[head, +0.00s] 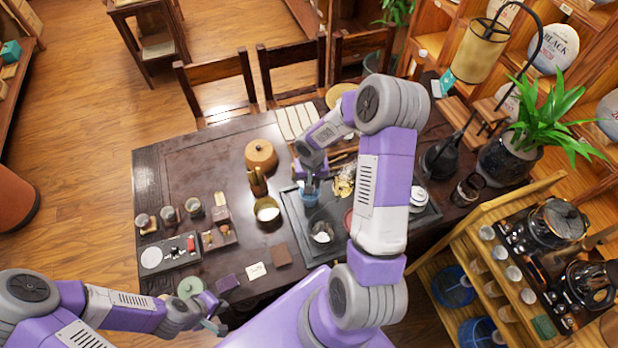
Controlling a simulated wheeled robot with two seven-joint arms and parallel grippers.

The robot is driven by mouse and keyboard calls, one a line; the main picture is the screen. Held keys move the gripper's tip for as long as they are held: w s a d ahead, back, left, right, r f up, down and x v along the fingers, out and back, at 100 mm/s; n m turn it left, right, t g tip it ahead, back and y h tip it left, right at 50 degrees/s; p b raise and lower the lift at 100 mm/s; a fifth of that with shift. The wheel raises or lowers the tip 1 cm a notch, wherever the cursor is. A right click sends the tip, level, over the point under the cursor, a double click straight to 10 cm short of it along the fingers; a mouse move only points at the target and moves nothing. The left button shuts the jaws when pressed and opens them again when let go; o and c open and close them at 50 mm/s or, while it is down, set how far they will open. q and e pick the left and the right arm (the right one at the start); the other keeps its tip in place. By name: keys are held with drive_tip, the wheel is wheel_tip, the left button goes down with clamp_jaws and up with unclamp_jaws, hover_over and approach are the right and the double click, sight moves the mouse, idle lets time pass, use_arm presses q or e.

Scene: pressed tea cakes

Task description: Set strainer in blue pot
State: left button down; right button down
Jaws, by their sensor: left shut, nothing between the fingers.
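A small blue vessel (309,198), which looks like the blue pot, stands on the dark tea tray (290,212) in the middle of the table. My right gripper (309,184) points down right at its mouth; the fingers are small and partly hidden, so I cannot tell whether they hold anything. I cannot make out the strainer for certain; it may be hidden at the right gripper. My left gripper (214,326) is shut and empty near the table's front left edge, by a pale green round item (190,287).
A wooden round box (260,155), a bowl with pale contents (267,209) and a clear glass vessel (322,233) stand near the blue vessel. Several cups stand at the left. My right arm covers the table's right part. The table's back left is clear.

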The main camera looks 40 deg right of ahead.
drive_tip(key=shift+f+b, duration=1.7)
drive_tip(key=shift+f, duration=0.9)
wheel_tip(320, 180, down, 3)
drive_tip(key=b, duration=0.3)
drive_tip(key=c, duration=0.9)
unclamp_jaws()
drive_tip(key=shift+o, duration=0.4)
drive_tip(key=o, duration=0.5)
drive_tip(key=shift+r+p, duration=2.05)
drive_tip(key=shift+r, duration=1.45)
